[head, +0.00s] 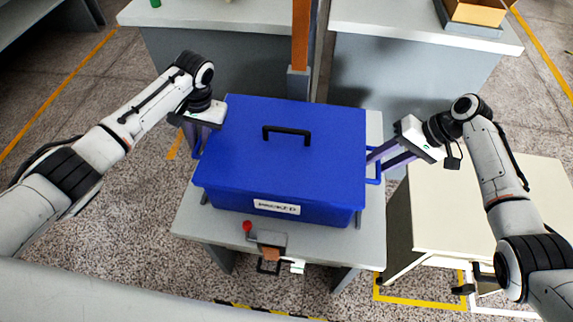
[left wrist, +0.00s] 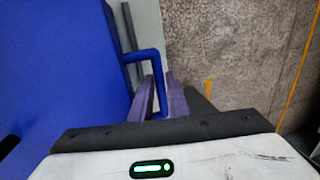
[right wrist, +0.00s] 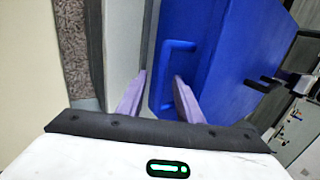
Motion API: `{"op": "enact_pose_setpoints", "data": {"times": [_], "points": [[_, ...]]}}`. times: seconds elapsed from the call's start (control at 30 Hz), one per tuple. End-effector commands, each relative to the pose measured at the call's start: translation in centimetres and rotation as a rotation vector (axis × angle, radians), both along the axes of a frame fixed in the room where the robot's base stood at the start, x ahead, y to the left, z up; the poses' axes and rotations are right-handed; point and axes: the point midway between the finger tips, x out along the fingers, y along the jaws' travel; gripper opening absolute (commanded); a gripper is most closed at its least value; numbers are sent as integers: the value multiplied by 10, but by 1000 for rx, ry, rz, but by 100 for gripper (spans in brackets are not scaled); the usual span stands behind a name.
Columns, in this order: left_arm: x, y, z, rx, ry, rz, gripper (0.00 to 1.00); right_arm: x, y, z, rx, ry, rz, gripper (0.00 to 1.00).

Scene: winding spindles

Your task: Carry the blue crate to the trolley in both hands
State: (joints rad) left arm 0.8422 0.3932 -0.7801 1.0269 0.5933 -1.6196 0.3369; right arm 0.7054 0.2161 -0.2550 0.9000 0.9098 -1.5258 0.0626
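The blue crate (head: 290,150) stands level on a grey bench (head: 195,225). Its lid has a black handle, and a white label sits on its near side. My left gripper (head: 196,145) is at the crate's left side handle; in the left wrist view its purple fingers (left wrist: 159,85) sit close on both sides of the blue bar (left wrist: 158,62). My right gripper (head: 376,158) is at the right side handle (head: 374,180); in the right wrist view its fingers (right wrist: 160,82) stand apart, with the blue handle (right wrist: 178,45) beyond and between them. I cannot tell for certain which thing is the trolley.
A cream-topped unit (head: 475,215) stands at the right, beside yellow floor marking. A red-knobbed fixture (head: 268,240) is at the bench's near edge. Behind are grey counters (head: 225,15) and an orange-and-grey post (head: 300,40). Open floor (head: 110,250) lies at left.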

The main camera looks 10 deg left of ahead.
Motion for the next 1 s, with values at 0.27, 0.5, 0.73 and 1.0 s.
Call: {"op": "enact_pose_setpoints", "data": {"times": [0.27, 0.5, 0.73, 1.0], "points": [[0, 1, -5, 0, 0, 0, 15, 0, 3, -4, 0, 0, 1, 33], [0, 1, -5, 0, 0, 0, 0, 0, 3, -4, 0, 0, 1, 9], [0, 1, -4, 0, 0, 0, 0, 0, 3, -4, 0, -1, 1, 0], [0, 1, -4, 0, -1, 1, 0, 0, 2, -4, 0, 0, 0, 0]]}}
